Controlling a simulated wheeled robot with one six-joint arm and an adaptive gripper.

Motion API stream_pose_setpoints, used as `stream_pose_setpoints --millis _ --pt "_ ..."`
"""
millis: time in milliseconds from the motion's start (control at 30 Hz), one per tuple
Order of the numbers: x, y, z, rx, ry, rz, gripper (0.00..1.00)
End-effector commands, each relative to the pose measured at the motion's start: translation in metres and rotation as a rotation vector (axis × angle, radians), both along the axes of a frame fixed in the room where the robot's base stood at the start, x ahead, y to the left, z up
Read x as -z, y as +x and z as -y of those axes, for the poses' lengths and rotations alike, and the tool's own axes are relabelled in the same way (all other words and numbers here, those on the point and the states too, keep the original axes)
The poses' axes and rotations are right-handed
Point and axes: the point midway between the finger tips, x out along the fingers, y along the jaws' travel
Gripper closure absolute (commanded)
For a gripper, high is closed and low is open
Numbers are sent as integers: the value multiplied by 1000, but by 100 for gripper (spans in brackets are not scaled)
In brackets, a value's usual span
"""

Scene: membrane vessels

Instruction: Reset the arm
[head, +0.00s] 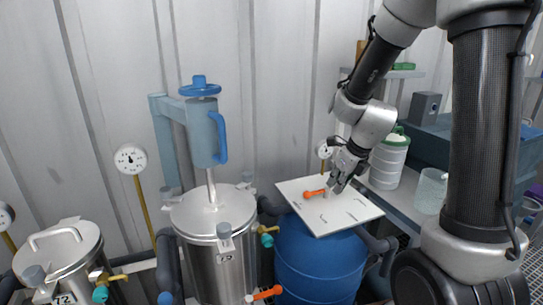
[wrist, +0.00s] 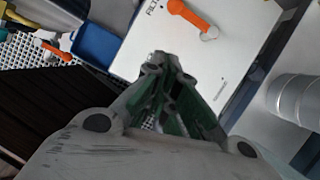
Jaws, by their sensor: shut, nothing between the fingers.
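My gripper (head: 333,186) is shut and empty. In the head view it hangs low over the white panel (head: 345,215), just right of the orange handle (head: 312,194). I cannot tell whether its tips touch the panel. In the wrist view my gripper (wrist: 160,60) points at the white panel (wrist: 225,60), its fingertips together below and left of the orange handle (wrist: 192,19), apart from it. My arm comes down from the upper right.
The panel sits on a blue barrel (head: 305,262). Left of it stands a steel vessel (head: 205,245) with a blue pitcher-shaped part (head: 204,135) above. A white container (head: 388,160) stands on the bench behind my gripper. Gauges and pipes crowd the left.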

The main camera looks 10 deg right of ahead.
Motion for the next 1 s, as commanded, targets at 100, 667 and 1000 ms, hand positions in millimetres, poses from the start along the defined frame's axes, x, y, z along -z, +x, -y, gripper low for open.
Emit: stream_pose_setpoints --millis 100,667,1000 --pt "1 -2 -1 -114 -36 9 100" --pt "-73 -150 17 -2194 -496 153 100" --pt "-147 -221 41 -2559 -888 194 100"
